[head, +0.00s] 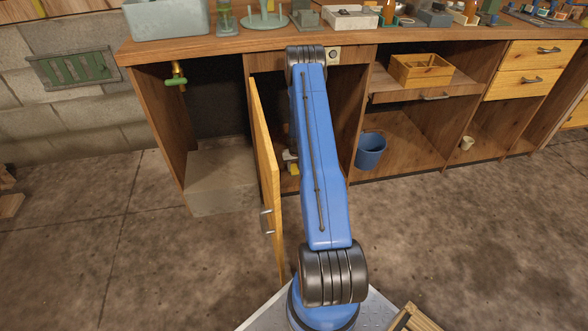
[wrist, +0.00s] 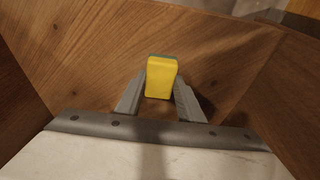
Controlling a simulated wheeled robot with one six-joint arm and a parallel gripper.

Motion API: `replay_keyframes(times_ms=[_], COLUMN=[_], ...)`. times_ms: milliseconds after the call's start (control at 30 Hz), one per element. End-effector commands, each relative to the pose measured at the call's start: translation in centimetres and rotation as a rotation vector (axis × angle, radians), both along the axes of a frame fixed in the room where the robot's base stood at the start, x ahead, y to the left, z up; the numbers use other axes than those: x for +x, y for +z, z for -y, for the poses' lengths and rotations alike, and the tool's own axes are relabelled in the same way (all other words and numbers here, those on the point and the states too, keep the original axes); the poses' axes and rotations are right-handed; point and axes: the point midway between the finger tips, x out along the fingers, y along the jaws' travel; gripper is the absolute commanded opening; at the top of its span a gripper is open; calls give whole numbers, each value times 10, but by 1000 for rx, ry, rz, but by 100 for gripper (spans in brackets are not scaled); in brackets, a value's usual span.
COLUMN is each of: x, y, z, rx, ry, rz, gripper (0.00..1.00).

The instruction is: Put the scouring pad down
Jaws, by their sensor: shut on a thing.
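The scouring pad (wrist: 161,79) is a small yellow block with a green layer along its far edge. In the wrist view it sits between the two grey fingers of my gripper (wrist: 160,84), which is shut on it. Brown wood panels fill the view behind the pad. I cannot tell whether the pad touches the wood. In the head view my blue arm reaches into the open cupboard under the bench. A bit of my gripper (head: 290,157) shows left of the arm, with a small yellow patch below it; the arm hides most of the cupboard inside.
The open cupboard door (head: 265,170) stands out to the left of my arm. A blue bucket (head: 371,151) is in the bay to the right, below a wooden crate (head: 421,71) on a shelf. Many items stand on the bench top (head: 230,45). The floor in front is mostly clear.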

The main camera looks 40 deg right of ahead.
Motion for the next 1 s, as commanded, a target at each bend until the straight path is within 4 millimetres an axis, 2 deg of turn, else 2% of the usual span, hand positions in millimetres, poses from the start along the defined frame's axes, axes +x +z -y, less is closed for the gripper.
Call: replay_keyframes(times_ms=[67,433,467,500,533,833,1000], x=[0,0,0,0,0,0,-1], y=[-7,-10,-9,-9,-9,-8,4], z=[0,0,0,0,0,0,-1], rx=[-1,-1,-1,-1,-1,-1,-1], ry=[0,1,1,1,1,1,0], rz=[1,1,1,1,1,1,2], gripper=[13,13,41,51,53,53,53])
